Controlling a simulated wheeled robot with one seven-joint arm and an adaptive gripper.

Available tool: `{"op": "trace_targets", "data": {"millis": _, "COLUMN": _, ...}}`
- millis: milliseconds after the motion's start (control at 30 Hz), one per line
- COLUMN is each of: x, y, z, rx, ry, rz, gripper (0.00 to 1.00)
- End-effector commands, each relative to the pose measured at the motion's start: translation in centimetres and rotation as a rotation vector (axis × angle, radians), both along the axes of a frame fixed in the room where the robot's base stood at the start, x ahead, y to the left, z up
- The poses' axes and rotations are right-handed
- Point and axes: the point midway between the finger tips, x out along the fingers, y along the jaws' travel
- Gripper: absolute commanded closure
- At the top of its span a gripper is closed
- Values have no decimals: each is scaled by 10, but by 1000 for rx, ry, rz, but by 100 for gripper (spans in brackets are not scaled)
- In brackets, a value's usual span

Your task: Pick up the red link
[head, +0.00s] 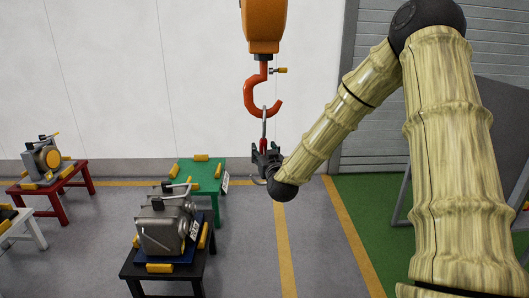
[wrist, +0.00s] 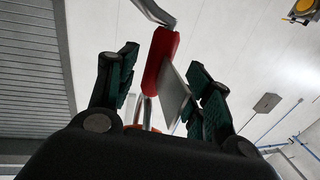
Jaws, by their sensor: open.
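The red link (wrist: 160,58) shows between the fingers in the wrist view, with grey metal rod parts above and below it and a flat grey plate at its right side. In the head view the red link (head: 263,146) hangs under the orange crane hook (head: 263,95) by a thin grey loop. My gripper (wrist: 162,92) is open, with one dark green-padded finger on each side of the link and a gap to each. In the head view my gripper (head: 266,160) is at the link's lower end, which it partly hides.
A green table (head: 205,178) stands behind and left of the gripper. A black table (head: 165,270) with a grey machine (head: 165,228) stands in front, and a red table (head: 62,178) with another machine is far left. The floor below the gripper's right is clear.

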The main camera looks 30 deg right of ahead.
Motion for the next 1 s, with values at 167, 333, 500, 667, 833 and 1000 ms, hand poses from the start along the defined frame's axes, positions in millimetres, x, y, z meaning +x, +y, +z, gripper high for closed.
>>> {"op": "trace_targets", "data": {"millis": 167, "x": 18, "y": -10, "z": 3, "rx": 0, "ry": 0, "rz": -2, "gripper": 50}}
{"op": "trace_targets", "data": {"millis": 333, "x": 28, "y": -14, "z": 2, "rx": 0, "ry": 1, "rz": -2, "gripper": 50}}
{"op": "trace_targets", "data": {"millis": 500, "x": 29, "y": -15, "z": 1, "rx": 0, "ry": 0, "rz": -1, "gripper": 50}}
{"op": "trace_targets", "data": {"millis": 667, "x": 29, "y": -15, "z": 1, "rx": 0, "ry": 0, "rz": -1, "gripper": 59}}
{"op": "trace_targets", "data": {"millis": 833, "x": 29, "y": -14, "z": 1, "rx": 0, "ry": 0, "rz": -1, "gripper": 90}}
{"op": "trace_targets", "data": {"millis": 1000, "x": 29, "y": -14, "z": 1, "rx": 0, "ry": 0, "rz": -1, "gripper": 100}}
